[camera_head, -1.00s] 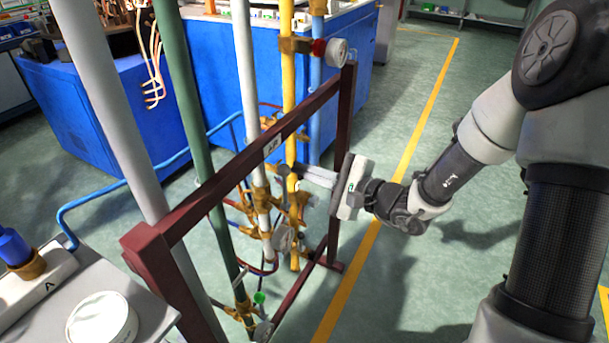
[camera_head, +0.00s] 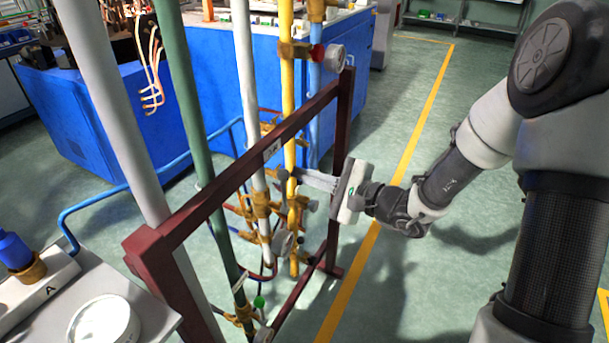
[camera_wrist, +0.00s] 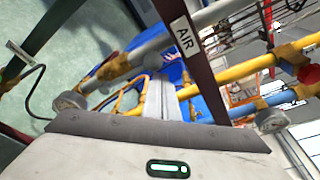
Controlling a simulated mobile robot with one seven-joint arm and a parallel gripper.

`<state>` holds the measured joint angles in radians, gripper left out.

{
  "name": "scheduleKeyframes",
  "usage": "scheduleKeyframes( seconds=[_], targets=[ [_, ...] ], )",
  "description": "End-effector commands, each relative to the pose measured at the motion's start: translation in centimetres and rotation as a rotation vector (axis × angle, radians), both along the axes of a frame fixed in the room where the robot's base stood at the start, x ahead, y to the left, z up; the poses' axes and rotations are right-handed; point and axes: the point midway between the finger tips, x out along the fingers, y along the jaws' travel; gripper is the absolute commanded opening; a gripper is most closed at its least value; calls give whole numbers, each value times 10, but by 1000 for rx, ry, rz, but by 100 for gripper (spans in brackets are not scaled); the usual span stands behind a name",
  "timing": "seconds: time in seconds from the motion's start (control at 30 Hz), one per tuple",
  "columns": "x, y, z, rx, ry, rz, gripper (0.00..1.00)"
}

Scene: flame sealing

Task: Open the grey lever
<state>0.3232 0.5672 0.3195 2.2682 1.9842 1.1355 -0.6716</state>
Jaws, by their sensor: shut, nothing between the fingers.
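My gripper (camera_head: 294,175) is at the pipe stand in the head view, its fingers pointing left past the dark red frame (camera_head: 225,182). The fingers are shut with nothing between them, and they also show shut in the wrist view (camera_wrist: 157,86). The tips are beside the yellow pipe (camera_head: 289,110), close to a small dark grey part (camera_head: 283,174) that may be the grey lever. Its shape and whether the tips touch it cannot be told. In the wrist view the fingers partly cover the fittings behind them.
The frame's "AIR" label (camera_wrist: 184,36) is close to the fingers in the wrist view. A white pipe (camera_head: 246,90), a green pipe (camera_head: 182,110), gauges (camera_head: 335,57) and brass fittings crowd the stand. A blue cabinet (camera_head: 215,75) is behind.

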Motion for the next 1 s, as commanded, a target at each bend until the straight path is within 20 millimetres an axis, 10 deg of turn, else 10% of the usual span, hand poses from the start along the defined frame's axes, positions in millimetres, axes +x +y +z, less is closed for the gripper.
scheduleKeyframes(
  seconds=[0.2,0.6,1.0],
  targets=[
    [16,-29,3,-1,1,-3,0],
    [-30,-97,1,-1,3,-8,0],
    [-37,-107,-1,-2,2,-7,0]
  ],
)
